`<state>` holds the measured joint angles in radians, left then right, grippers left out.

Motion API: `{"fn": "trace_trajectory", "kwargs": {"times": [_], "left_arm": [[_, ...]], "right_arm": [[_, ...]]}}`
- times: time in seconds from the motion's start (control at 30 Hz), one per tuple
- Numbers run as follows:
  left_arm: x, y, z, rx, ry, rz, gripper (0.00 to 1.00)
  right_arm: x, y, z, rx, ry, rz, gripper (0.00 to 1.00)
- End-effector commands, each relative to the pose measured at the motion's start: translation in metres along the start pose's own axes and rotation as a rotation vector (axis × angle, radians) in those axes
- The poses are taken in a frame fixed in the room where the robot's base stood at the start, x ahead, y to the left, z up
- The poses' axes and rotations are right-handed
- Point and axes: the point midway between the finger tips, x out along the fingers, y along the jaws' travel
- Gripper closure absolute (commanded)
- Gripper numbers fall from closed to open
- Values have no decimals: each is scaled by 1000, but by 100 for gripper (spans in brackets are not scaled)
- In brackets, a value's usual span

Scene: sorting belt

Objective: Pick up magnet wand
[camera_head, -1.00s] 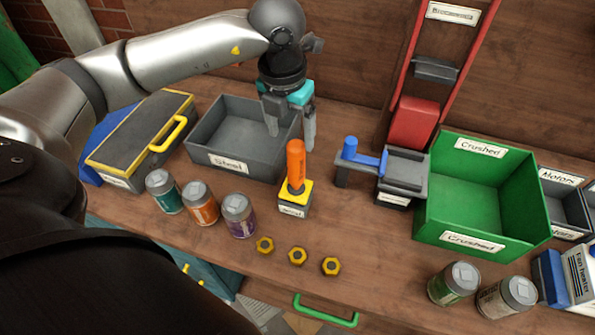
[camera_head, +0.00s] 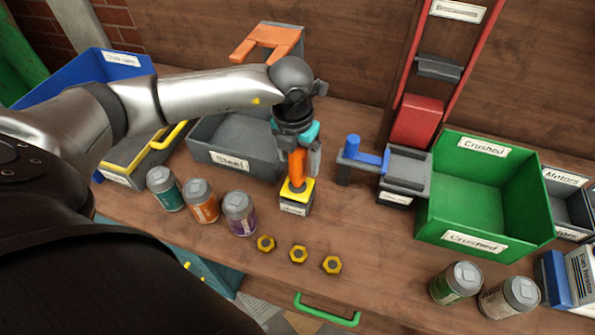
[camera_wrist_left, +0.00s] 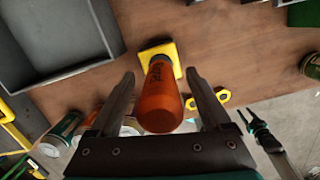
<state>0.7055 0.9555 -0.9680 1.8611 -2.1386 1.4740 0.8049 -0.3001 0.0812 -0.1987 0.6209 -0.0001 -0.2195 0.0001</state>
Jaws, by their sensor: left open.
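The magnet wand (camera_head: 297,171) has an orange handle and stands upright in a yellow-topped base (camera_head: 295,198) on the workbench. My left gripper (camera_head: 297,163) is open, with its fingers on either side of the orange handle. In the left wrist view the wand (camera_wrist_left: 160,95) lies between the two open fingers (camera_wrist_left: 158,95), with gaps visible at both sides. Part of the handle's top is hidden by the gripper in the head view.
The grey Steel bin (camera_head: 232,164) stands just left of the gripper. Several cans, such as the purple one (camera_head: 239,213), and yellow nuts (camera_head: 298,254) lie in front. A blue-handled crusher (camera_head: 370,158) and the green Crushed bin (camera_head: 483,243) stand to the right.

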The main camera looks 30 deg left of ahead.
Motion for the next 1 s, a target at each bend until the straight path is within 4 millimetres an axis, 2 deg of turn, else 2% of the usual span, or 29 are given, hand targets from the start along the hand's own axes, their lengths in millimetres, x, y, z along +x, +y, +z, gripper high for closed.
{"fn": "trace_trajectory", "kwargs": {"times": [0.07, 0.73, 1.0], "left_arm": [[0, 0, 0, 0, 0, 0, 23], [-1, 0, 0, 0, 0, 0, 98], [-1, 0, 1, 0, -2, 0, 100]], "right_arm": [[0, 0, 0, 0, 1, 0, 50], [0, 0, 0, 0, 0, -1, 50], [0, -1, 0, -1, -1, -1, 50]]}}
